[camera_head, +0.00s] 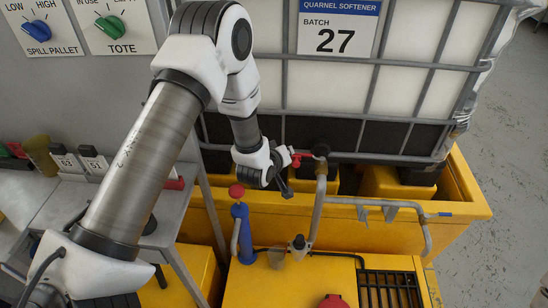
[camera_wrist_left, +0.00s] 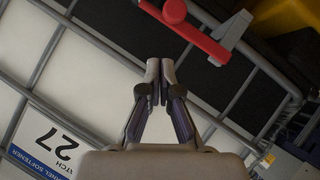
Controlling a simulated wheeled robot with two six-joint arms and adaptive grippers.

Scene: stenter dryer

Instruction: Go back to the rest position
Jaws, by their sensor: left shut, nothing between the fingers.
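My left arm comes in from the left in the head view and reaches to the caged white tank. My left gripper (camera_head: 284,189) is in front of the tank's lower part, beside a red valve handle (camera_head: 297,158). In the left wrist view the left gripper (camera_wrist_left: 160,70) is shut with nothing between its fingers. The red handle (camera_wrist_left: 185,32) lies beyond the fingertips in that view, and the fingers look apart from it. My right gripper is not in view.
The caged tank (camera_head: 414,88) with a "Batch 27" label (camera_head: 338,27) stands in a yellow bund (camera_head: 463,208). A pipe (camera_head: 319,205), a blue pump (camera_head: 243,235) with a red knob, and a grey side table (camera_head: 60,206) are near my arm. Floor at the right is clear.

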